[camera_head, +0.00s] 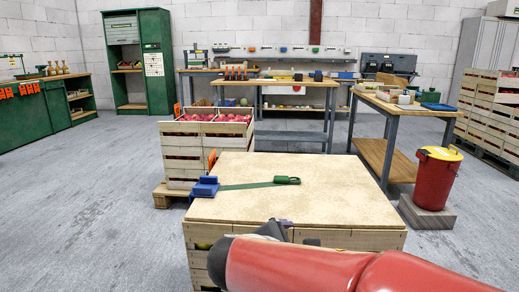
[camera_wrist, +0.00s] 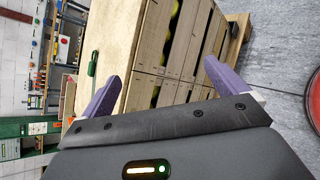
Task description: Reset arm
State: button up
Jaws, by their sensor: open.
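My red arm reaches in from the bottom right of the head view, and my gripper (camera_head: 283,226) is at the near edge of the lidded crate stack, partly hidden by the arm. In the wrist view my gripper (camera_wrist: 158,90) shows two purple fingers spread wide apart with nothing between them. The crate stack (camera_wrist: 168,55) with its slatted side lies beyond the fingers. Its flat wooden lid (camera_head: 300,200) carries a blue buckle (camera_head: 204,187) and a green strap (camera_head: 250,185).
An open crate of red apples (camera_head: 195,160) stands behind the lidded stack on a pallet. A red bin with a yellow lid (camera_head: 432,180) stands at the right. Workbenches (camera_head: 405,108) stand farther back. Grey floor (camera_head: 90,200) is clear at the left.

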jog(key=s+d+f+m+g+y, duration=0.2)
jog(key=s+d+m+g, duration=0.2)
jog(key=s+d+m, duration=0.4)
jog(key=s+f+m+y, duration=0.1)
jog(key=s+m+y, duration=0.4)
jog(key=s+m, duration=0.3)
jog(key=m, duration=0.3)
jog(key=shift+s+m+p, duration=0.3)
jog(key=shift+s+m, duration=0.1)
